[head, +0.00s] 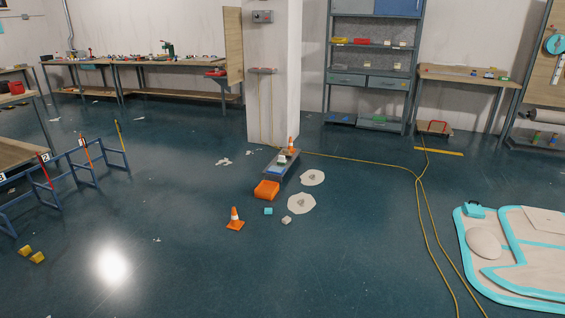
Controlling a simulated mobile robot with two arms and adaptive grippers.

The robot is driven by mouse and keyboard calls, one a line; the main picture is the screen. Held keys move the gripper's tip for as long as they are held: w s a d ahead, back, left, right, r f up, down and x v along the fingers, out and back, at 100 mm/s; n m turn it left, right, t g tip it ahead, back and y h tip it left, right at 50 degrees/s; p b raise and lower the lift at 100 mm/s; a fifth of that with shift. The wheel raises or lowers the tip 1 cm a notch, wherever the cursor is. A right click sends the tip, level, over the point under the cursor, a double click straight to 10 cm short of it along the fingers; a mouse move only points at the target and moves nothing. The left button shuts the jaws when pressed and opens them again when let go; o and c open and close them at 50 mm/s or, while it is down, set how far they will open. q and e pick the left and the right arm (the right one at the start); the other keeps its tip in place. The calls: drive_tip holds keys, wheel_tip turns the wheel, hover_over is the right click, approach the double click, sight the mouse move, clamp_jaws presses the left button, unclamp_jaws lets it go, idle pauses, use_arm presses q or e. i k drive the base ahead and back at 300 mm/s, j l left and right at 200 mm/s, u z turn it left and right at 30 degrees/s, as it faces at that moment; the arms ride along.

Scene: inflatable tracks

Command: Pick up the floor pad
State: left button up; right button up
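I cannot tell for certain which thing is the floor pad. Two flat, pale, roughly round patches lie on the dark floor near the middle: a nearer one (301,204) and a farther one (312,178). Each has a small greyish thing at its centre. At the right lies a large beige inflatable track piece (500,290) with teal edges, cut off by the frame. Neither of my grippers shows in the head view.
An orange box (267,190), a low grey bench (275,172), an orange cone (235,219), a teal block (268,211) and a grey block (286,220) stand near the patches. A yellow cable (430,215) crosses the floor. A blue rack (75,178) stands left.

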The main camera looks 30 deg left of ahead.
sight(281, 160)
drive_tip(key=i+u, duration=0.3)
drive_tip(key=i, duration=3.55)
drive_tip(key=i+u, duration=0.15)
drive_tip(key=i, duration=0.9)
drive_tip(key=i+l+u, duration=0.15)
drive_tip(key=i, duration=0.85)
drive_tip(key=i+u, duration=0.45)
drive_tip(key=i, duration=1.65)
drive_tip(key=i+l+u, duration=0.6)
drive_tip(key=i, duration=0.2)
drive_tip(key=i+u, duration=0.2)
drive_tip(key=u, duration=0.2)
drive_tip(key=i+l+u, duration=0.15)
drive_tip(key=u, duration=0.25)
drive_tip(key=i+l+u, duration=0.15)
drive_tip(key=u, duration=0.3)
drive_tip(key=i+l+u, duration=0.15)
drive_tip(key=l+u, duration=0.25)
drive_tip(key=i+l+u, duration=0.1)
drive_tip(key=u, duration=0.3)
